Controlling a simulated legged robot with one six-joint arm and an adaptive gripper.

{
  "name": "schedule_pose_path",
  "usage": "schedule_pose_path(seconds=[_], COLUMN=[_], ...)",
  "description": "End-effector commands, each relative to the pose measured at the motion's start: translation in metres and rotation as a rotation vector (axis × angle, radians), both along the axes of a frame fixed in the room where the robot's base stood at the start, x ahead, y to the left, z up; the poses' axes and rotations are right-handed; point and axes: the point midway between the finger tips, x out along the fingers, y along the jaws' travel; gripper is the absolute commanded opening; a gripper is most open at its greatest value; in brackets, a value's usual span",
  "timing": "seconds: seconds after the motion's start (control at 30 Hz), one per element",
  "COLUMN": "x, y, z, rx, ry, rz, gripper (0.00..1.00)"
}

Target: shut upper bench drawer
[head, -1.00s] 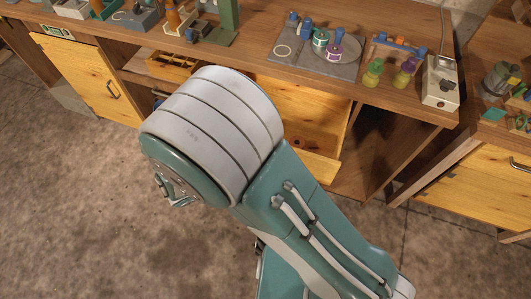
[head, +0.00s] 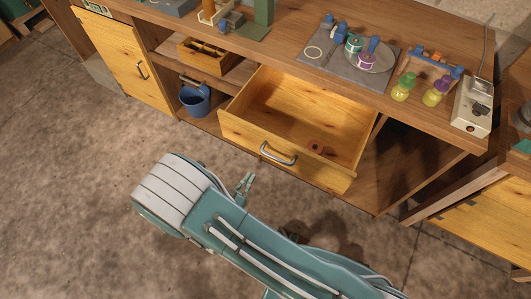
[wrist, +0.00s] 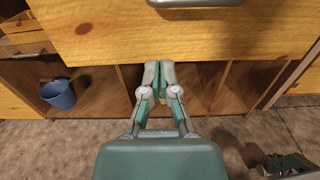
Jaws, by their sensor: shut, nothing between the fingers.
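The upper bench drawer (head: 252,139) is pulled out of the bench, its inside showing in the head view. In the wrist view the drawer front (wrist: 200,38) fills the top, with the handle (wrist: 195,2) cut by the upper edge. My gripper (wrist: 158,66) is shut and empty, apart from the handle and near the lower edge of the drawer front in that view. In the head view my gripper (head: 247,178) shows small, in front of the drawer.
A blue bucket (head: 195,99) stands on the low shelf left of the drawer, under a wooden tray (head: 207,57). A closed door (head: 124,57) is further left. The bench top (head: 330,78) holds bottles, a grey mat and a power box (head: 473,106). Floor in front is clear.

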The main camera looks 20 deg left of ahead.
Motion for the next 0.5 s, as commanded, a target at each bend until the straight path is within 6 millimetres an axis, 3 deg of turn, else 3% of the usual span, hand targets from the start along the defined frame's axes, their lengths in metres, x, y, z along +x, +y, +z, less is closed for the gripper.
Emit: schedule_pose_path(seconds=[0.3, 0.5], x=[0.06, 0.086], y=[-0.007, -0.007], z=[0.001, 0.0], rx=[0.003, 0.0], ry=[0.0, 0.0], rz=[-0.006, -0.003], gripper=[0.0, 0.0])
